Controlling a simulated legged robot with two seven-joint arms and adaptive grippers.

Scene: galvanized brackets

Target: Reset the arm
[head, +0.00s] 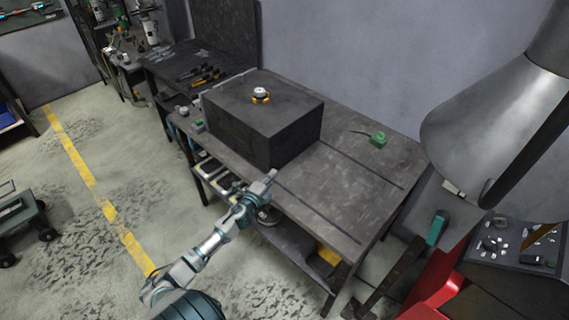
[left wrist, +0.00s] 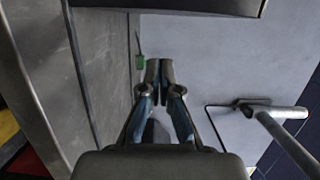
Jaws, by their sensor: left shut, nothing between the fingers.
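My left arm (head: 215,240) reaches up from the bottom of the head view toward the near edge of the workbench. My left gripper (head: 270,177) is at that edge, in front of the dark box. In the left wrist view the two fingertips (left wrist: 160,72) are together with nothing between them. My right gripper shows in neither view. I cannot make out any galvanized bracket.
A small green object (head: 378,140) lies at the bench's right, where the top is mostly clear. A large grey lamp-like shade (head: 490,125) hangs at right.

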